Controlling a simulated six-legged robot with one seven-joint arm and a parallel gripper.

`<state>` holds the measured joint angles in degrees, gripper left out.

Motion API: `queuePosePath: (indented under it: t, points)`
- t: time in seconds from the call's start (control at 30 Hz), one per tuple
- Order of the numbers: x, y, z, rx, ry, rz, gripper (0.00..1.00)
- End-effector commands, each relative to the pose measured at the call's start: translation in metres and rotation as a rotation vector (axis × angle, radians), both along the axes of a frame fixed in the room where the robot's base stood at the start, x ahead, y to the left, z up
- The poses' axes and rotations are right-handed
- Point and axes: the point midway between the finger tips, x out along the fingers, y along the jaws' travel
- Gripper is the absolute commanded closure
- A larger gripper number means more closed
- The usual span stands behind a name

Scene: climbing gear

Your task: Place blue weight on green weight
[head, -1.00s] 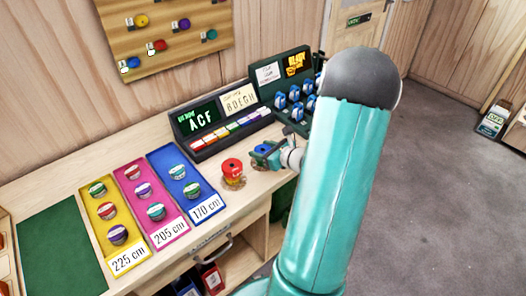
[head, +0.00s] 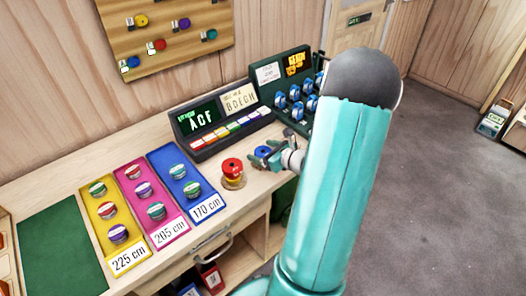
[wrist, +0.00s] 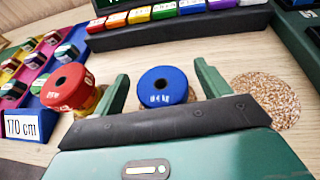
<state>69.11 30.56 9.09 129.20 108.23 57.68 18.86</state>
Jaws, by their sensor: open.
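The blue weight (wrist: 163,84) is a round disc with a central hole, between the open fingers of my gripper (wrist: 161,74) in the wrist view. Small gaps show on both sides of it. In the head view the blue weight (head: 262,151) shows by my gripper (head: 267,155), near the bench's front right. A red weight (wrist: 70,86) sits left of the left finger, on top of something yellow; it also shows in the head view (head: 232,165). I cannot make out a green weight. What lies under the blue weight is mostly hidden by my gripper.
A bare round cork-like pad (wrist: 268,98) lies right of the right finger. A dark console with coloured keys (head: 225,130) stands behind. Yellow, pink and blue panels (head: 190,190) with small coloured items lie to the left. Bare wood shows before the console.

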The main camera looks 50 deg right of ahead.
Motion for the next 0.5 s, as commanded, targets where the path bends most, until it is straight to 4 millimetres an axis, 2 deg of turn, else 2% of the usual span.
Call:
queuePosePath:
  t: [0.5]
  points:
    - [-0.094, -0.003, 0.035, -0.001, 0.0, -0.004, 0.24]
